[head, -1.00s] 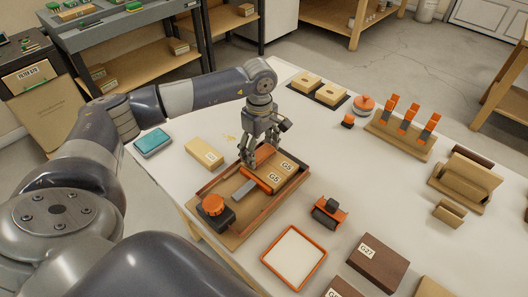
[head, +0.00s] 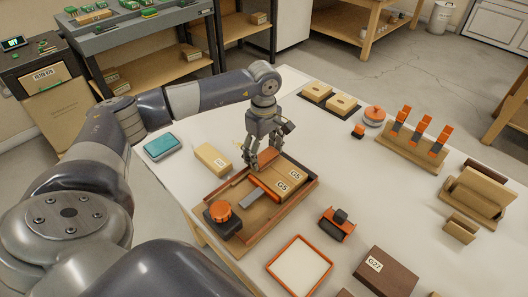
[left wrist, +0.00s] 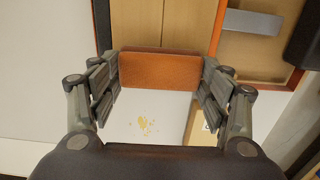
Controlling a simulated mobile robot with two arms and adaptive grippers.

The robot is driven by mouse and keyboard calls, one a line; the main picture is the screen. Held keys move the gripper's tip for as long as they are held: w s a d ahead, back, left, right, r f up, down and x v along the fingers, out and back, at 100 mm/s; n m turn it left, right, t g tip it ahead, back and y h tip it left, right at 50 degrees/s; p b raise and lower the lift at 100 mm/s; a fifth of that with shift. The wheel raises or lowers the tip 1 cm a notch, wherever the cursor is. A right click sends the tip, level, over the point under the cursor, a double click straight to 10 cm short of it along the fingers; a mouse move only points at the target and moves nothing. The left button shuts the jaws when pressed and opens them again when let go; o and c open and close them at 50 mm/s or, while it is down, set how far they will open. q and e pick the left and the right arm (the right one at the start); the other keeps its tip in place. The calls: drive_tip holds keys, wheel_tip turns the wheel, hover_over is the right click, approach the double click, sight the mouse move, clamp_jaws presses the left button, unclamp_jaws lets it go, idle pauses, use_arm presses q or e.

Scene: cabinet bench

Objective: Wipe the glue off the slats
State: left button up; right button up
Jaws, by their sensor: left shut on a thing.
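Two pale wooden slats marked G5 (head: 286,180) lie side by side in a shallow wooden tray (head: 303,203) with orange-brown edges. An orange bar (head: 265,190) lies against their left end. My left gripper (head: 252,164) is at the tray's far left side, fingers down, shut on an orange-brown block (left wrist: 160,70). The block sits between the fingers in the left wrist view, against the ends of the slats (left wrist: 163,24). A yellowish glue-like smear (left wrist: 146,125) shows on the white bench. I cannot make out glue on the slats. My right gripper is not in view.
A teal box (head: 160,146) and a labelled wooden block (head: 213,158) stand left of the tray. A black and orange device (head: 222,216) stands at its near left corner. An orange-rimmed white pad (head: 299,263) and a roller-like tool (head: 337,224) lie nearby.

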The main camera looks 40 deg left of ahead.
use_arm(q)
drive_tip(key=shift+r+p, duration=1.55)
drive_tip(key=shift+r, duration=1.3)
